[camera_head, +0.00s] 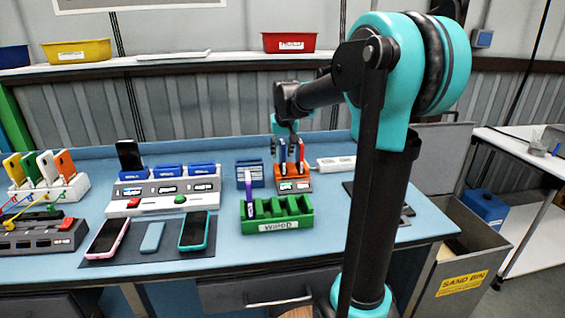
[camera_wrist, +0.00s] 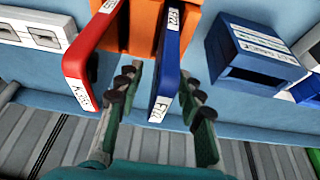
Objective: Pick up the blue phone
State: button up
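The blue phone (camera_wrist: 171,62) stands upright in an orange stand (camera_wrist: 138,28), with a white label on its edge. In the head view, the blue phone (camera_head: 282,153) is in the left part of the orange stand (camera_head: 294,184). A red phone (camera_wrist: 88,62) stands beside it in the same stand; it also shows in the head view (camera_head: 301,154). My gripper (camera_wrist: 158,95) is open, with one finger on each side of the blue phone and visible gaps. In the head view, my gripper (camera_head: 288,141) is above the stand, partly hidden by the phones.
A dark blue holder (camera_wrist: 245,52) is close to my gripper's right finger. A green rack (camera_head: 277,214) with a purple item stands in front of the orange stand. A white power strip (camera_head: 337,163) lies to its right.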

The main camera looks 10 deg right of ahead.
jog(key=shift+w+f, duration=0.15)
jog(key=shift+f, duration=0.3)
grip_shut()
jog(key=shift+r, duration=0.1)
